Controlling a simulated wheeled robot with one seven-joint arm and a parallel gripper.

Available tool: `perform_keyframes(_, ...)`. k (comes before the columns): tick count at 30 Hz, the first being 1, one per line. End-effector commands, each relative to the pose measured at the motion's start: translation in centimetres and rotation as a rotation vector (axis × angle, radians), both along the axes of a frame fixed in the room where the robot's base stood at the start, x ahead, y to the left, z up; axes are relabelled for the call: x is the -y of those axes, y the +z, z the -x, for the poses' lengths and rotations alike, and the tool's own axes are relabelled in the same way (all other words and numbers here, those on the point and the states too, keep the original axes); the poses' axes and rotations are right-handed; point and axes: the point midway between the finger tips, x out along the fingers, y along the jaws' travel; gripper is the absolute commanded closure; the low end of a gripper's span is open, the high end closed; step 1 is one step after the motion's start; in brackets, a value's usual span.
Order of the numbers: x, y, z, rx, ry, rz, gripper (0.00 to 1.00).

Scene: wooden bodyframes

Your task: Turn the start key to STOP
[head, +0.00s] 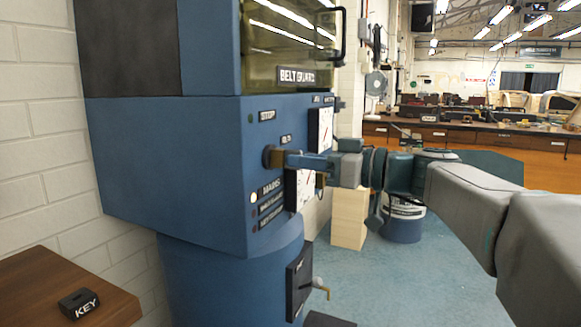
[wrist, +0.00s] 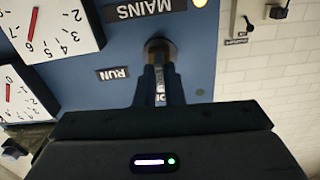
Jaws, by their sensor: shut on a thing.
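The start key sits in a dark round switch (head: 270,157) on the front of the blue machine (head: 180,150). My gripper (head: 284,159) reaches in from the right and is shut on the key. In the wrist view the two fingers (wrist: 160,76) close in front of the round switch (wrist: 160,47), and they hide most of the key. The STOP label (head: 267,116) is above the switch and the RUN label (head: 286,139) is just above the fingers; the RUN label also shows upside down in the wrist view (wrist: 112,73). I cannot tell which label the key points to.
A white lamp (head: 254,198) is lit by the MAINS label (head: 272,188). Dial gauges (head: 325,129) are right of the switch. A belt guard (head: 290,45) with a black handle is above. A KEY-marked block (head: 80,304) lies on a wooden table (head: 35,300). Free floor lies right.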

Motion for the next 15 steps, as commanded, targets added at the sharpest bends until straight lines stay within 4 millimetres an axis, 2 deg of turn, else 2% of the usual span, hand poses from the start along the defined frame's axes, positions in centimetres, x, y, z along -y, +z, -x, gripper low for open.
perform_keyframes(4,0.05,-0.43,-0.05,0.028,-0.001,0.013,1.0)
perform_keyframes(6,0.05,-0.15,-0.06,0.029,-0.002,0.014,0.78)
perform_keyframes(7,0.05,-0.13,-0.05,0.029,-0.001,0.014,0.69)
perform_keyframes(8,0.05,-0.12,-0.05,0.029,-0.001,0.013,0.66)
perform_keyframes(15,0.02,-0.05,-0.01,0.03,-0.001,0.012,0.66)
